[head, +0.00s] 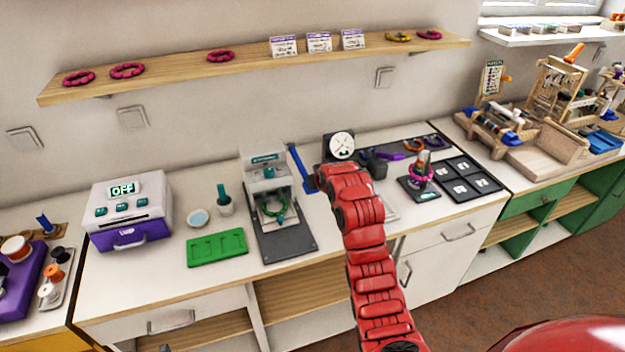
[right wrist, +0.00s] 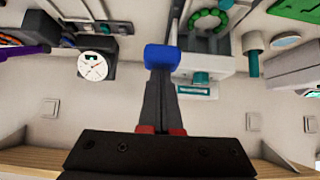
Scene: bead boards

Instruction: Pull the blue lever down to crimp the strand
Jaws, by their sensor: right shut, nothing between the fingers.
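The blue lever (head: 300,168) stands at the right side of the grey-white crimping machine (head: 264,166) and leans, its upper end to the left. A green beaded strand (head: 272,206) lies in the machine, with a teal part beside it. In the right wrist view, which is upside down, my right gripper (right wrist: 163,80) is shut, and the lever's blue end (right wrist: 162,57) shows right at its fingertips, with nothing between them. I cannot tell if they touch. In the head view my red right arm reaches to just right of the lever and hides its own fingers. My left gripper is not in view.
A dial gauge (head: 342,146) stands close behind my right arm. A stand with a pink bracelet (head: 422,178) is to the right.

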